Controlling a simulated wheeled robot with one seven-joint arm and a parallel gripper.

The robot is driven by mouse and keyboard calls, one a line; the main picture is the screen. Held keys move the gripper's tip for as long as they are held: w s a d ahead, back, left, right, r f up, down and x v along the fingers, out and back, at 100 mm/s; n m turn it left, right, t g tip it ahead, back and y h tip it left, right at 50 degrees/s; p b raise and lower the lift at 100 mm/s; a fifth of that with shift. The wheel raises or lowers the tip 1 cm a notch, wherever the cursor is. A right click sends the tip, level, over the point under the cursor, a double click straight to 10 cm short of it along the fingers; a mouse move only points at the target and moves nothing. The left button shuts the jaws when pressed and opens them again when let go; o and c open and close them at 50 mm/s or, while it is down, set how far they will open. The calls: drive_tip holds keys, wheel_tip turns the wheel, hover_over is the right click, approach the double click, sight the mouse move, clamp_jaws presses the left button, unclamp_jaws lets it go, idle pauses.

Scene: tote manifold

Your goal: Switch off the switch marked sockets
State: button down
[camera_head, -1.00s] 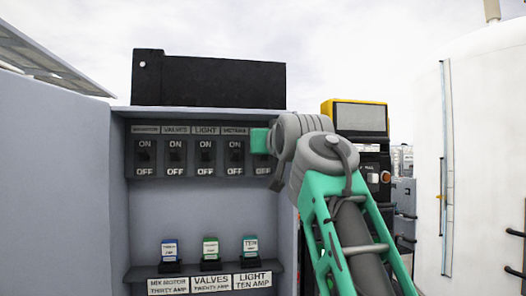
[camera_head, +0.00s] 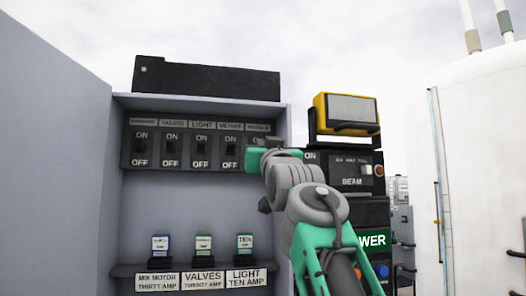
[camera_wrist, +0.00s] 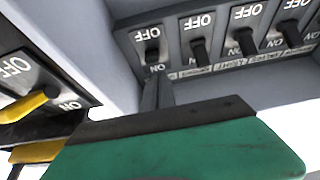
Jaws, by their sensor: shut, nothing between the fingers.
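A row of several dark switches with ON above OFF runs along the top of the grey cabinet (camera_head: 118,200) in the head view. The rightmost switch (camera_wrist: 151,52) is mostly hidden behind my gripper (camera_head: 257,148) there, and its small label (camera_head: 258,128) is too blurred to read surely. In the wrist view this switch is the leftmost of the upside-down row. The shut, empty fingers (camera_wrist: 156,94) point up just below it, close to its lever; I cannot tell whether they touch. Its lever position is not clear.
A separate panel with a yellow lever (camera_wrist: 28,106) is at the left in the wrist view. Fuses (camera_head: 203,248) sit on the lower shelf. The cabinet's side wall is close to my gripper.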

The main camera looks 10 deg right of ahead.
drive_tip(key=b+v, duration=0.4)
drive_tip(key=v, duration=0.5)
drive_tip(key=shift+s+f, duration=0.15)
drive_tip(key=shift+s, duration=0.05)
